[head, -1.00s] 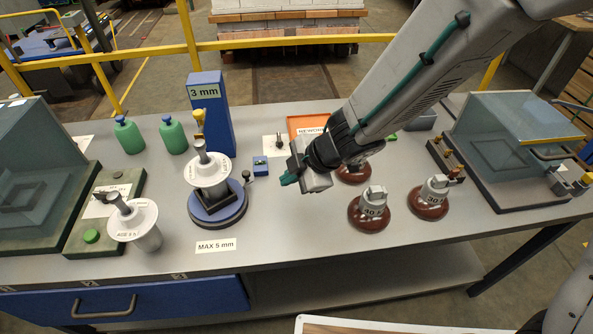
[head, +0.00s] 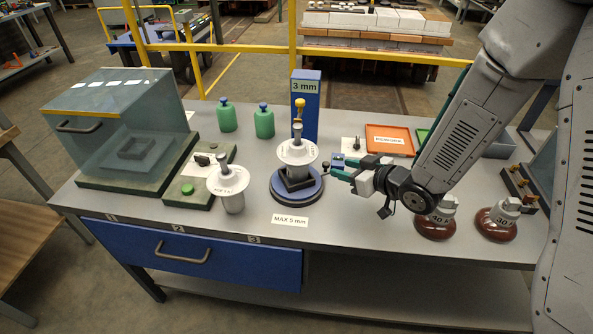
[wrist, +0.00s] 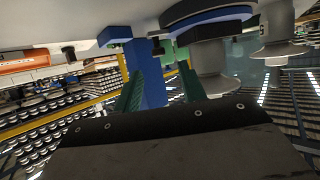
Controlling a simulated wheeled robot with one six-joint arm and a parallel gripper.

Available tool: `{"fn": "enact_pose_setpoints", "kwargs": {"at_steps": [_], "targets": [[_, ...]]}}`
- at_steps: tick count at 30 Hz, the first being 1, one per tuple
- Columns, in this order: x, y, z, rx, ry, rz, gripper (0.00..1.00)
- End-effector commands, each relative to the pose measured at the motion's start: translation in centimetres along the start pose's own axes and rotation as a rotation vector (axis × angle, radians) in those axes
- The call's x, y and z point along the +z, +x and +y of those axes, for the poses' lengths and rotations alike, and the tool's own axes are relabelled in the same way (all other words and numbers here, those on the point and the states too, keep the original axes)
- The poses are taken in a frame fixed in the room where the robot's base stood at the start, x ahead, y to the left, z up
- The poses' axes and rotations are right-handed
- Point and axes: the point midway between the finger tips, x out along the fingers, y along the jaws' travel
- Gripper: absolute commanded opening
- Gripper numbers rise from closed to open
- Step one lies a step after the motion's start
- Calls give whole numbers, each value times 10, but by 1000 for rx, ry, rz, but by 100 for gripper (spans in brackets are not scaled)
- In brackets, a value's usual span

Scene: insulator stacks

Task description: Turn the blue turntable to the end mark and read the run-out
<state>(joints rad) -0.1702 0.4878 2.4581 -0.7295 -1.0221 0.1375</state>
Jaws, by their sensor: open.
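The blue turntable (head: 283,193) is a round disc on a dark base, on the table in the head view. A white insulator (head: 296,154) with a grey metal top stands upright on it. The tall blue post (head: 306,92) labelled "3 mm" stands behind, with a yellow-tipped part in front of it. My gripper (head: 337,168) is just right of the turntable, its teal fingers open and pointing left towards it, with no visible contact. In the wrist view the turntable (wrist: 207,15) appears upside down at the top, beyond the open fingers (wrist: 158,88). Nothing is between the fingers.
A second white insulator (head: 229,182) stands left of the turntable. Two green bottles (head: 264,122) are behind. Brown insulators (head: 436,222) stand on the right near my arm. A glass-covered box (head: 130,125) is at far left. The "MAX 5 mm" label (head: 289,220) lies in front.

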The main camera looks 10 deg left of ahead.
Motion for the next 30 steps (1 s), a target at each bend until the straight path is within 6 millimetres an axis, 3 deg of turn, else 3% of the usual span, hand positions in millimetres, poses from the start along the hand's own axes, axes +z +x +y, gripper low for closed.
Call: {"fn": "enact_pose_setpoints", "kwargs": {"at_steps": [5, 15, 27, 30], "targets": [[1, 15, 6, 17, 12, 7, 41], [1, 67, 5, 13, 9, 5, 41], [0, 78, 4, 13, 9, 6, 41], [0, 78, 4, 13, 9, 6, 16]]}}
